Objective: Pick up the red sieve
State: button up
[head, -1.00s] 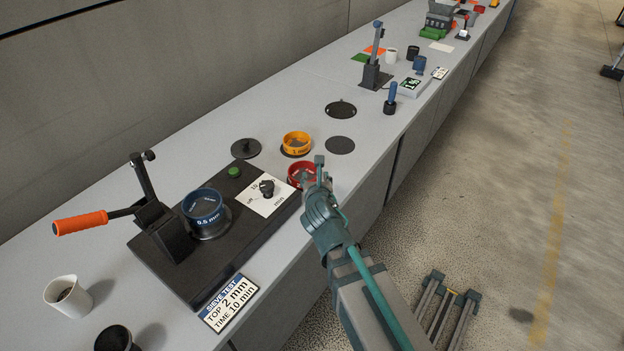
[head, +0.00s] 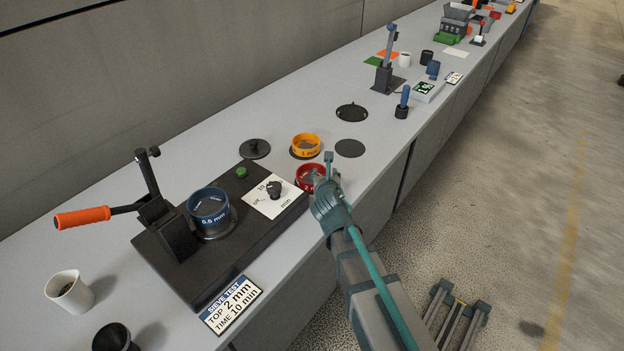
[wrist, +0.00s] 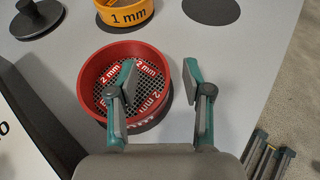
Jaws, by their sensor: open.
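The red sieve (head: 309,177) sits on the grey bench, to the right of the black base plate. In the wrist view the red sieve (wrist: 91,79) shows a mesh floor and "2 mm" labels inside its wall. My gripper (wrist: 168,76) is open, with two teal and grey fingers. In that picture the left finger overlaps the inside of the sieve and the right finger lies outside its right rim, so the right wall appears between them. I cannot tell how far above the rim the fingertips are. In the head view my gripper (head: 326,172) partly hides the sieve's right side.
A yellow 1 mm sieve (head: 306,146) stands just behind. A blue 0.5 mm sieve (head: 208,208) sits on the black base plate (head: 190,273), near a lever with an orange handle (head: 82,218). A dark disc (head: 349,148) and a black lid (head: 255,148) lie nearby.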

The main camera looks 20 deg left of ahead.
aim_at(324, 168)
jog(key=x, duration=0.3)
jog(key=shift+w+a, duration=0.1)
grip_shut()
jog(key=shift+r, duration=0.15)
jog(key=shift+r, duration=0.6)
jog(key=s+r, duration=0.1)
jog(key=r, duration=0.1)
jog(key=s+d+r, duration=0.1)
jog(key=s+r, duration=0.2)
jog(key=r, duration=0.1)
jog(key=shift+s+d+r, duration=0.2)
jog(key=shift+s+r, duration=0.05)
jog(key=shift+r, duration=0.05)
jog(key=a+r+b+v, duration=0.1)
jog(key=b+v, duration=0.3)
jog(key=v, duration=0.6)
jog(key=shift+s, duration=0.25)
